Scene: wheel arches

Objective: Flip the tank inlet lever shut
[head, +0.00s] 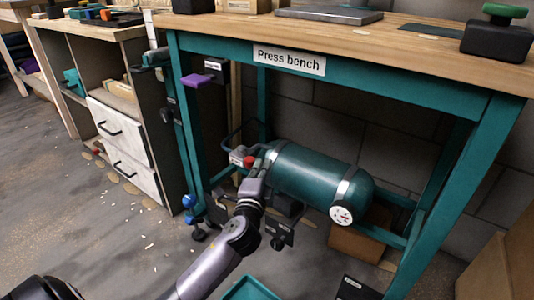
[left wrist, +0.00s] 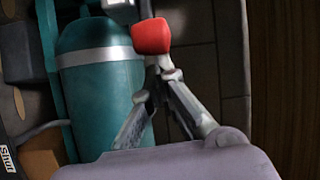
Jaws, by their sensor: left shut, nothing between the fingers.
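The teal tank (head: 318,178) lies on its side under the press bench, with pale bands and a round gauge (head: 342,215) at its near end. The inlet lever's red grip (head: 249,161) is at the tank's far left end. In the left wrist view the red grip (left wrist: 151,36) stands just beyond my fingertips, with the tank (left wrist: 98,75) to its left. My left gripper (head: 263,160) reaches in from below; its fingers (left wrist: 159,73) meet at the tips and are shut with nothing between them. I cannot tell whether the tips touch the lever. My right gripper is out of view.
The teal bench frame (head: 187,130) surrounds the tank, with a "Press bench" sign (head: 289,61) above. A purple part (head: 197,80) juts from the left side. A "Shut" label (left wrist: 8,157) shows in the left wrist view. A teal bin (head: 249,289) sits on the floor in front.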

